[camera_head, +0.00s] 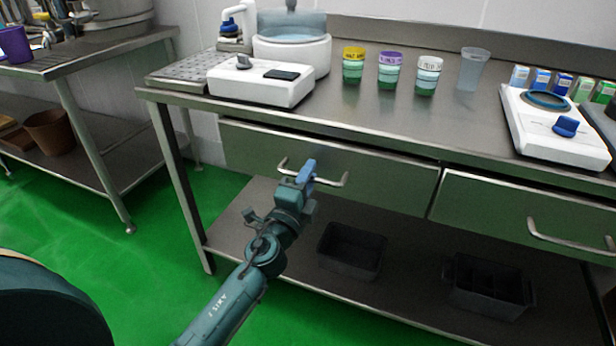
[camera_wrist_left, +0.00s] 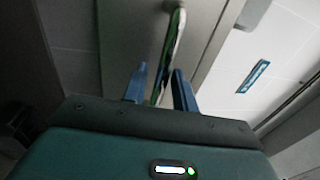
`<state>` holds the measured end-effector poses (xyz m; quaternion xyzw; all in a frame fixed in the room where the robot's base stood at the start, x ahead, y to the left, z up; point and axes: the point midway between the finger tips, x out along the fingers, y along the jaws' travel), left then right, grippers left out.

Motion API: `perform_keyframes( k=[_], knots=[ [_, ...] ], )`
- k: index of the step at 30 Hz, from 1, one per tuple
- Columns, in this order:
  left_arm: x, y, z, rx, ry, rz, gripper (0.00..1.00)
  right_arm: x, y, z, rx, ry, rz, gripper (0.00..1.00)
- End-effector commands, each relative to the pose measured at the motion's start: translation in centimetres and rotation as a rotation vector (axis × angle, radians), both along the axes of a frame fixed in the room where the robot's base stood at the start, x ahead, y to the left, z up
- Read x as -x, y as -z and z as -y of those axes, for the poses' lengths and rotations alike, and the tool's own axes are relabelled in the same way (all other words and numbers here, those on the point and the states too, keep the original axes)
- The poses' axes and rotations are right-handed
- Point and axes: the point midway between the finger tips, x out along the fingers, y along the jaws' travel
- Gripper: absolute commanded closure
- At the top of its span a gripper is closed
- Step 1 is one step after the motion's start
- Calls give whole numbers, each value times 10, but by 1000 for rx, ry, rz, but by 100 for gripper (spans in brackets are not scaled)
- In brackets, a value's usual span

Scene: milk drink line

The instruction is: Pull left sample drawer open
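The left sample drawer (camera_head: 390,185) is a grey metal front under the steel bench, and it looks shut, roughly in line with the drawer beside it. Its bar handle (camera_head: 332,182) is partly hidden behind my left gripper (camera_head: 306,172), which is at the handle's middle. In the left wrist view, the handle (camera_wrist_left: 174,45) runs between the two blue fingers of the left gripper (camera_wrist_left: 160,88). The fingers are apart, with a gap showing between the left finger and the bar. My right gripper is not in view.
The right drawer (camera_head: 500,210) has its own bar handle. The steel bench (camera_head: 410,120) carries a white scale (camera_head: 262,85), several lidded cups and a second white device (camera_head: 540,120). Dark bins (camera_head: 352,250) stand on the lower shelf. Green floor is clear at left.

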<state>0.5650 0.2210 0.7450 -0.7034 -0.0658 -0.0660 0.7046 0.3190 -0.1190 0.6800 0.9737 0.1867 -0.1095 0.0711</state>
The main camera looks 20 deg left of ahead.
Motion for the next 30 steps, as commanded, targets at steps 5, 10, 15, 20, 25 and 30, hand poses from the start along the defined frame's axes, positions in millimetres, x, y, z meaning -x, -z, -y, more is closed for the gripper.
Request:
perform_keyframes(
  k=[5,10,15,20,25,30],
  knots=[
    [0,0,0,0,0,0,87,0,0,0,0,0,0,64],
    [0,0,0,0,0,0,100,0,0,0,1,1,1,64],
    [0,0,0,0,0,0,100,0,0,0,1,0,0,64],
    [0,0,0,0,0,0,100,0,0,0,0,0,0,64],
    [2,0,0,0,0,0,100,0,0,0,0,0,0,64],
    [10,1,0,2,0,-1,100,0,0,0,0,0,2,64]
  ],
)
